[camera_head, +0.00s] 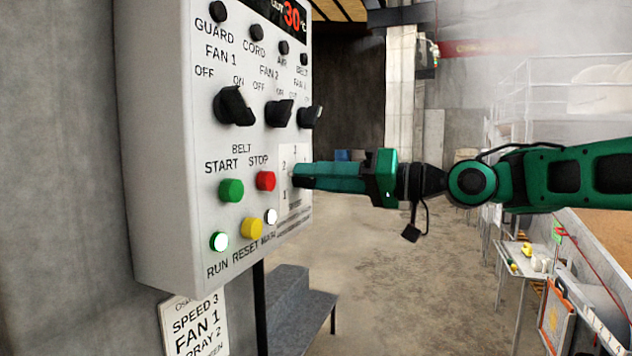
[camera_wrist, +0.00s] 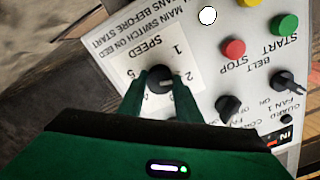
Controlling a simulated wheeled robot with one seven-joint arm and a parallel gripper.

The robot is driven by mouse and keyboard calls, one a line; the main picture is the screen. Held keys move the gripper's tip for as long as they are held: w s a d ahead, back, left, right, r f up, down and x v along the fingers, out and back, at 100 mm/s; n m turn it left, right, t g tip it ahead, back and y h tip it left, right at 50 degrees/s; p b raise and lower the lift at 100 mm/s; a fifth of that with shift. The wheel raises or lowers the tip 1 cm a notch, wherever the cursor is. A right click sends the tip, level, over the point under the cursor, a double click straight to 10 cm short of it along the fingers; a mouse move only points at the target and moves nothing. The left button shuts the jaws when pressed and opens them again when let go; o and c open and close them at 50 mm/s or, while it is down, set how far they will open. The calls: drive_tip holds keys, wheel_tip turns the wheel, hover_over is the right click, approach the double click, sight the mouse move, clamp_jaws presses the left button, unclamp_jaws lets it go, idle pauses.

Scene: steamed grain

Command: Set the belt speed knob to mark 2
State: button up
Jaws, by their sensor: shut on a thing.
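The belt speed knob (camera_wrist: 158,79) is a dark round knob on a white plate marked SPEED (camera_wrist: 150,50) in the wrist view, which shows the panel upside down. My gripper (camera_wrist: 163,88) has a finger on each side of the knob and is shut on it. A pale line on the knob points to the right in that view, roughly toward the 2; its exact alignment is hard to tell. In the head view my green gripper (camera_head: 298,175) reaches the panel from the right and hides the knob. Marks 1, 2 and 3 show around its tips.
The white control panel (camera_head: 165,150) carries several black fan switches, a green START button (camera_head: 231,190), a red STOP button (camera_head: 265,181) and a yellow button (camera_head: 251,228) close by. A sign (camera_head: 195,325) reading SPEED 3, FAN 1 hangs below. A grey bench (camera_head: 300,300) stands beneath.

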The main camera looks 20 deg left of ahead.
drive_tip(key=shift+w+d+f+m, duration=0.1)
drive_tip(key=shift+w+m, duration=0.1)
drive_tip(key=shift+m, duration=0.45)
drive_tip(key=shift+w+d+m, duration=0.1)
drive_tip(key=shift+w+m, duration=0.1)
drive_tip(key=shift+m, duration=0.45)
drive_tip(key=o, duration=1)
drive_tip(key=shift+w+d, duration=0.1)
drive_tip(key=shift+s, duration=0.2)
drive_tip(key=d, duration=1)
drive_tip(key=shift+s+d, duration=0.3)
drive_tip(key=shift+s, duration=0.05)
